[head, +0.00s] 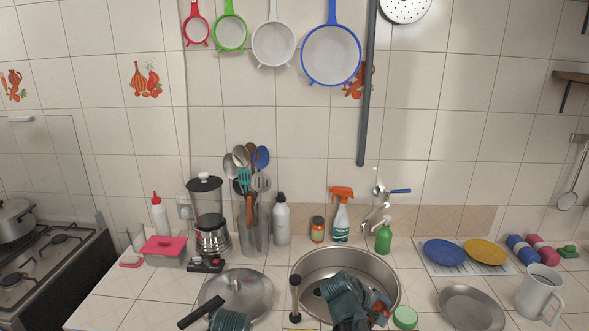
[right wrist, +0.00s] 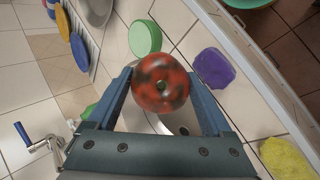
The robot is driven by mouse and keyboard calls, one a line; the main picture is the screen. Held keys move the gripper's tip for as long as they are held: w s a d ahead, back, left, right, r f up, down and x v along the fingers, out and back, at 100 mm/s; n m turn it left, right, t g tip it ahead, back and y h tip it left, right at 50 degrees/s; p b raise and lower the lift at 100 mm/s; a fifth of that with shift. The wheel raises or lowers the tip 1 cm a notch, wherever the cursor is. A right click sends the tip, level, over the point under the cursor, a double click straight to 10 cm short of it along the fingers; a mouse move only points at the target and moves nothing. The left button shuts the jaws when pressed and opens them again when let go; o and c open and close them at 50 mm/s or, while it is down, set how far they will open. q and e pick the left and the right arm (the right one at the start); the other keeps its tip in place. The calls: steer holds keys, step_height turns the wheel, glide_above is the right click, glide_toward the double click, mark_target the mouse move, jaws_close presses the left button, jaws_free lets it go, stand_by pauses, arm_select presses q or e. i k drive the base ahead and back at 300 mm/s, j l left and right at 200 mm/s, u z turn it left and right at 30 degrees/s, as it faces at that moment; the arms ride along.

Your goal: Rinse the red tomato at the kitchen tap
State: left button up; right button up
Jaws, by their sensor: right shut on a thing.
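The red tomato (right wrist: 160,83), with dark patches on its skin, is between the fingers of my right gripper (right wrist: 170,88) in the right wrist view. The gripper is shut on it. In the head view my right gripper (head: 372,303) is over the front right part of the round metal sink (head: 312,272), and a bit of the tomato (head: 382,309) shows beside it. The tap (head: 378,207), with a blue-handled lever, is on the wall behind the sink; it also shows in the right wrist view (right wrist: 40,146). No water is visible. Only part of my left arm shows at the bottom edge, its fingers hidden.
A green-lidded jar (head: 405,318) stands at the sink's front right. A green soap bottle (head: 384,239) and a spray bottle (head: 341,218) stand behind the sink. A purple sponge (right wrist: 213,69) lies near the counter edge.

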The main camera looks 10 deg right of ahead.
mark_target(387, 193)
steer(key=z, duration=1.55)
steer(key=j, duration=0.6)
steer(key=k+j, duration=0.1)
steer(key=j, duration=0.55)
